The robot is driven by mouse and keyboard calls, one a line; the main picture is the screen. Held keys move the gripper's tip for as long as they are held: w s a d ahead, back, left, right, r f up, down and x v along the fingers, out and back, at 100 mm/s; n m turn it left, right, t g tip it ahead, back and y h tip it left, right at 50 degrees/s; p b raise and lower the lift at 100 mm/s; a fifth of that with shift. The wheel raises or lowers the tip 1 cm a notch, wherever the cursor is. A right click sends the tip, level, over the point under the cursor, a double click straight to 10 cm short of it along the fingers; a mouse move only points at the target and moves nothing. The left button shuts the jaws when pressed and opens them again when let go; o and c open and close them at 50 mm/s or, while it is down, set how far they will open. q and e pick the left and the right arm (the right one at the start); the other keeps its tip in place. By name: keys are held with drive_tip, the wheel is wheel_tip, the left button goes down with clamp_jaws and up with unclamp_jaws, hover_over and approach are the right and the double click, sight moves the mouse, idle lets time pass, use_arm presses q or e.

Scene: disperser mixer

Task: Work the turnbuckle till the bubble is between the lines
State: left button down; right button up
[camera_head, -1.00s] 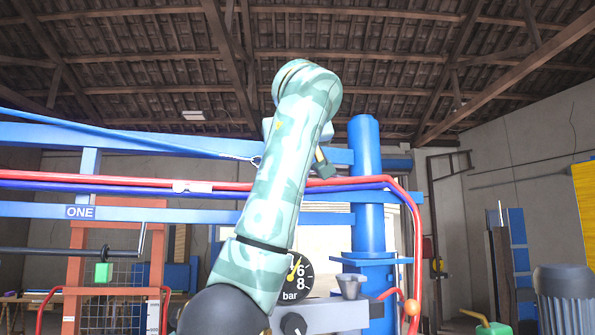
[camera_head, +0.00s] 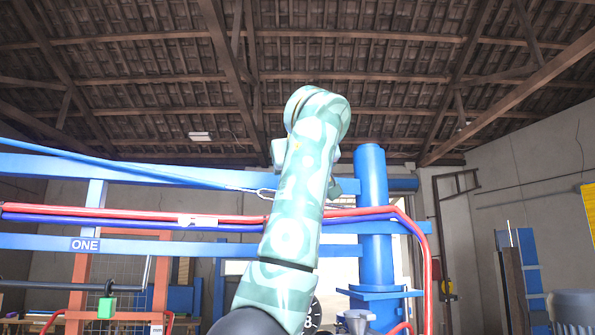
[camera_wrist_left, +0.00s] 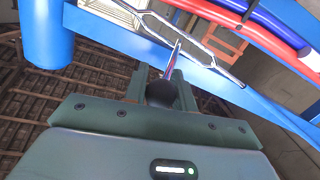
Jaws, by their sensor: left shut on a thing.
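The metal turnbuckle (camera_wrist_left: 184,36) shows in the left wrist view as an open frame with long side bars. My left gripper (camera_wrist_left: 161,91) is shut on the dark rounded end of a thin metal bar (camera_wrist_left: 174,60), which runs up to the turnbuckle. In the head view my left arm hides its own gripper and most of the turnbuckle; a metal link (camera_head: 265,194) shows beside the arm, at the end of a blue strap. I cannot make out a bubble or its lines in either view. My right gripper is not in view.
Red (camera_head: 120,212) and blue pipes run across behind my arm to a blue post (camera_head: 372,190). A green block (camera_head: 107,308) hangs from a dark bar at the lower left. A dial gauge is mostly hidden behind my arm.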

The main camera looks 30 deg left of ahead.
use_arm(q)
drive_tip(key=shift+f, duration=0.1)
idle(0.7)
drive_tip(key=c, duration=1.1)
unclamp_jaws()
drive_tip(key=shift+w, duration=0.15)
drive_tip(key=shift+c, duration=0.2)
drive_tip(key=shift+w, duration=0.15)
drive_tip(key=b+v, duration=0.4)
drive_tip(key=v, duration=1.2)
drive_tip(key=shift+b, duration=0.4)
drive_tip(key=shift+d, duration=0.1)
